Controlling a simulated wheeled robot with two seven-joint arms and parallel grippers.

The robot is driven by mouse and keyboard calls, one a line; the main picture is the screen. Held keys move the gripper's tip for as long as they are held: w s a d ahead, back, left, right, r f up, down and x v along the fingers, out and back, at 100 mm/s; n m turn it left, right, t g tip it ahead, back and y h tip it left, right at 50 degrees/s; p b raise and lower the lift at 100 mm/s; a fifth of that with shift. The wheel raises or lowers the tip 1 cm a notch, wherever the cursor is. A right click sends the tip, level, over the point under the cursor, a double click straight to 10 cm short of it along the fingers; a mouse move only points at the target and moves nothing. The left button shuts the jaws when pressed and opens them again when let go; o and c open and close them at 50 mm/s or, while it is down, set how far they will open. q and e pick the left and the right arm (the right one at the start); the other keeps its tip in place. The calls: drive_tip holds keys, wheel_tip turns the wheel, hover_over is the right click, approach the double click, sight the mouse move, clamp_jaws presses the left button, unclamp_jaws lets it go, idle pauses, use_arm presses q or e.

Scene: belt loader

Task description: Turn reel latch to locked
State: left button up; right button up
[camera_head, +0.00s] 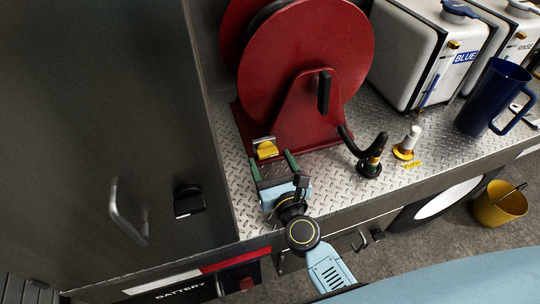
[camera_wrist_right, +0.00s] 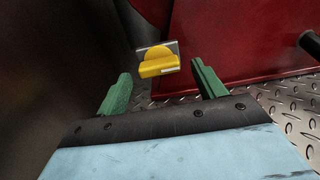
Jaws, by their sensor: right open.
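The reel latch (camera_head: 266,149) is a yellow knob with a grey metal plate behind it, low at the left foot of the red hose reel (camera_head: 308,65). In the right wrist view the latch (camera_wrist_right: 157,62) shows just beyond the fingertips, between them in direction. My right gripper (camera_head: 273,167) is open and empty, with its green fingers (camera_wrist_right: 160,82) spread apart and pointing at the latch. No contact with the latch shows. My left gripper is not in view.
The reel stands on a diamond-plate deck (camera_head: 240,197). A black hose nozzle (camera_head: 369,165) and a white-topped fitting (camera_head: 408,143) are to the right, with a blue jug (camera_head: 493,97) beyond. A dark cabinet wall (camera_head: 100,120) closes off the left.

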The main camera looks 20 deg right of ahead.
drive_tip(key=shift+w, duration=0.7)
drive_tip(key=c, duration=1)
